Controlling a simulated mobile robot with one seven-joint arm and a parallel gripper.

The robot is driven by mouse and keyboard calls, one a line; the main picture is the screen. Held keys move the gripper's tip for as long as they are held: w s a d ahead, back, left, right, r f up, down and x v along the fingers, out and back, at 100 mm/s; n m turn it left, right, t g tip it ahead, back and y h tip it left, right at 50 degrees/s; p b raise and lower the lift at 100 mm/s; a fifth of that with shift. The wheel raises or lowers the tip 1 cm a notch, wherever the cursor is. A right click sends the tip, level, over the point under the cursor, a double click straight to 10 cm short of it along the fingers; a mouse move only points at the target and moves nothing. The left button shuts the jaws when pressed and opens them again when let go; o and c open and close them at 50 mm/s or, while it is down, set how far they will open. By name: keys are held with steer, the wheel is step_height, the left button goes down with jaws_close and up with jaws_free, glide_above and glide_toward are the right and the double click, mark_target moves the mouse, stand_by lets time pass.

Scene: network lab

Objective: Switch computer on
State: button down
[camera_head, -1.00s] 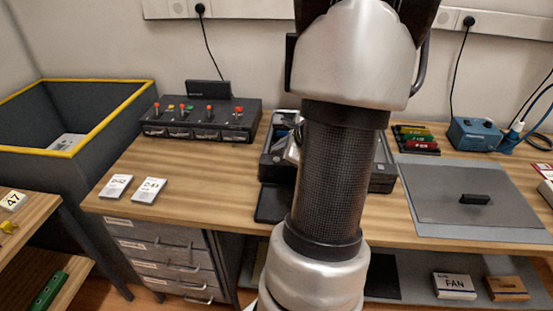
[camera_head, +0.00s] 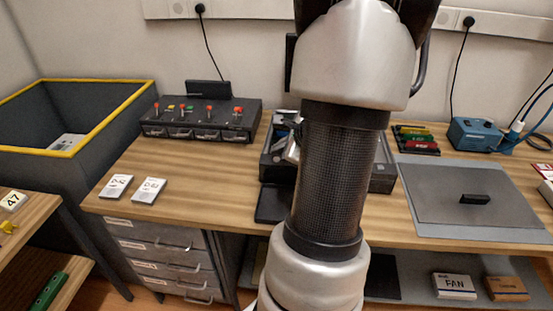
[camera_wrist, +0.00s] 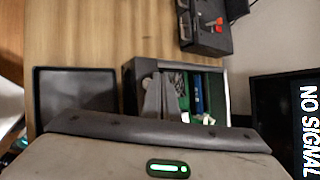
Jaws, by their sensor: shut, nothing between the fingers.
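The computer is an open dark case (camera_head: 382,180), largely hidden behind my arm in the head view. In the wrist view the case (camera_wrist: 130,90) shows a green board (camera_wrist: 213,88) and a blue part (camera_wrist: 197,92) inside. My gripper (camera_wrist: 162,92) appears as two grey fingers, close together and empty, over the left part of the case. Whether they touch anything inside cannot be told. My wrist body covers the near side of the case. I cannot make out a power button. A monitor (camera_wrist: 300,120) reads "NO SIGNAL".
A black flat tray (camera_wrist: 75,92) lies beside the case. A control box with red-tipped levers (camera_head: 200,122) stands at the back left, with two white cards (camera_head: 150,190) in front. A grey mat (camera_head: 440,210) and a blue device (camera_head: 474,133) are at the right. Wood between is clear.

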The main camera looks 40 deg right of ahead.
steer(key=shift+f, duration=0.15)
steer(key=shift+f+b, duration=0.3)
steer(key=shift+b, duration=0.35)
